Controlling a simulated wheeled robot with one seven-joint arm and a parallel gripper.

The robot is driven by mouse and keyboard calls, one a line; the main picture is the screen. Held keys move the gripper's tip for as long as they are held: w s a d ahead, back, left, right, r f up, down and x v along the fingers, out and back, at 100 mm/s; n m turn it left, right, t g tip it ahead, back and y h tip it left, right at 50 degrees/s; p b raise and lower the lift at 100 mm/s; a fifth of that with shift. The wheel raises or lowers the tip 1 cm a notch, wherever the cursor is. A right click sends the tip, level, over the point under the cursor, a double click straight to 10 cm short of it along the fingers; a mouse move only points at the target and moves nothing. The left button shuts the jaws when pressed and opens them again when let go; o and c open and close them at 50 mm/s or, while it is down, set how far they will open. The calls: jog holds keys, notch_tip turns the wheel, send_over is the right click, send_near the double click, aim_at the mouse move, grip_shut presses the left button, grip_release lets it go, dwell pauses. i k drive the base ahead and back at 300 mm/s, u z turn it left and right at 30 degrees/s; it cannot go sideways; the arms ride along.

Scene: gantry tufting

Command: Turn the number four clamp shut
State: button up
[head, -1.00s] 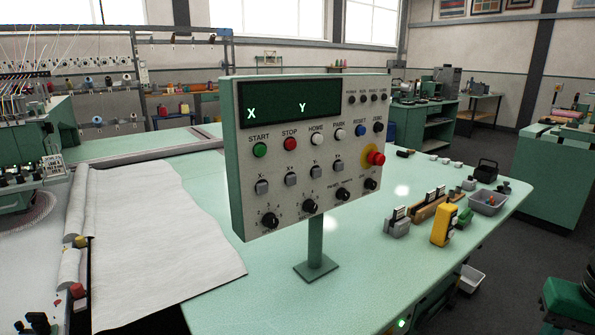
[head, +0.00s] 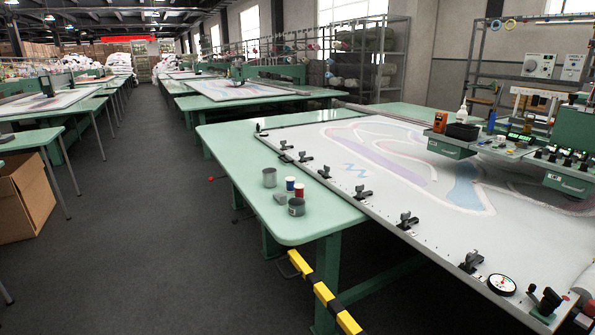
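Several black clamps sit in a row along the near-left edge of the stretched frame (head: 330,198). They include one at the far end (head: 286,145), one in the middle (head: 361,192), one further along (head: 407,219) and one toward the lower right (head: 471,261). No number is readable beside any of them, so I cannot tell which is number four. They are too small to tell which are open or shut. My gripper is not in view.
A round dial (head: 502,285) lies at the frame's lower right. A yellow-black barrier (head: 325,295) stands by the table. The aisle floor (head: 150,240) at left is clear.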

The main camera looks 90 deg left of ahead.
aim_at(326, 169)
jog(key=u, duration=2.75)
jog(key=k, duration=1.3)
jog(key=u, duration=0.45)
jog(key=i, duration=1)
jog(key=u, duration=0.75)
jog(key=i, duration=2.35)
jog(key=z, duration=0.4)
